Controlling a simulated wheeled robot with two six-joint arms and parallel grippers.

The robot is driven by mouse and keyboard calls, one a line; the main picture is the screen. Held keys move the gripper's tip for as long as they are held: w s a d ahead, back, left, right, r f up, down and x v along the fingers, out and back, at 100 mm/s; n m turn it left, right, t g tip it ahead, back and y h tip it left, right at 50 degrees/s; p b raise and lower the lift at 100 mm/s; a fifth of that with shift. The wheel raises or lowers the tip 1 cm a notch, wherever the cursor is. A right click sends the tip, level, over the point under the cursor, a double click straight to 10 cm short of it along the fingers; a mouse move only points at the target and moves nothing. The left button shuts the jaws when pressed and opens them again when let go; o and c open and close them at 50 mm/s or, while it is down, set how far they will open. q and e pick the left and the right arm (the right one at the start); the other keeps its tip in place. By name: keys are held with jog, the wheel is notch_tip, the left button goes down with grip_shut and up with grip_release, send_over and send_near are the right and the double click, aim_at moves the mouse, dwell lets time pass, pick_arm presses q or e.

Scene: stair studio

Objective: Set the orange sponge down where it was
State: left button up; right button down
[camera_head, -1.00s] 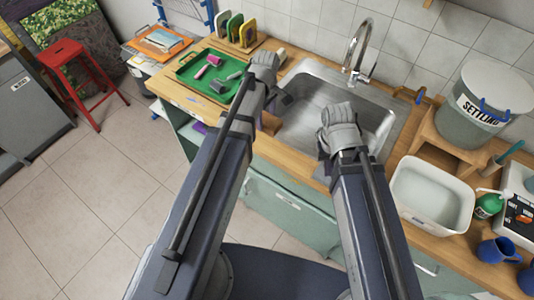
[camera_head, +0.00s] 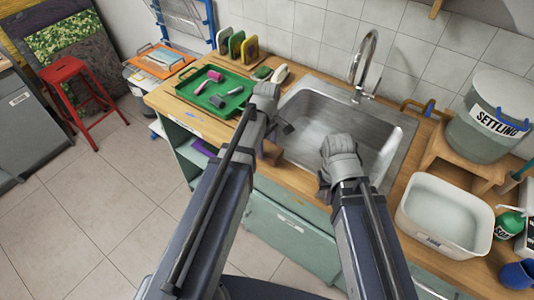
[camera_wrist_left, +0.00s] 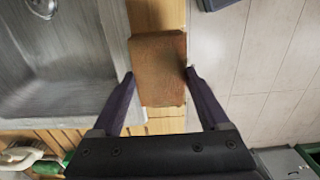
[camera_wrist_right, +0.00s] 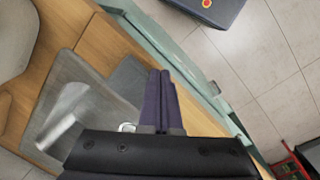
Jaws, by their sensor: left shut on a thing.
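The orange-brown sponge (camera_wrist_left: 158,70) is a flat block held between the two fingers of my left gripper (camera_wrist_left: 160,80). In the left wrist view it is over the wooden strip between the sink and the counter's front edge. I cannot tell whether it touches the wood. In the head view the sponge (camera_head: 268,150) shows partly behind my left gripper (camera_head: 274,132), at the sink's front-left corner. My right gripper (camera_wrist_right: 160,98) is shut and empty, its fingers together. In the head view the right gripper (camera_head: 325,182) is by the sink's front edge.
The steel sink (camera_head: 325,124) and its tap (camera_head: 363,60) are behind my grippers. A green tray (camera_head: 228,103) with small tools lies left of the sink. A white basin (camera_head: 408,208) and the SETTLING bucket (camera_head: 475,140) stand on the right.

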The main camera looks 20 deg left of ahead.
aim_at(267, 148)
pick_arm(q)
jog(key=shift+f+b, duration=0.95)
jog(key=shift+f, duration=0.45)
jog(key=shift+f, duration=0.15)
jog(key=o, duration=1.1)
jog(key=shift+c, duration=0.2)
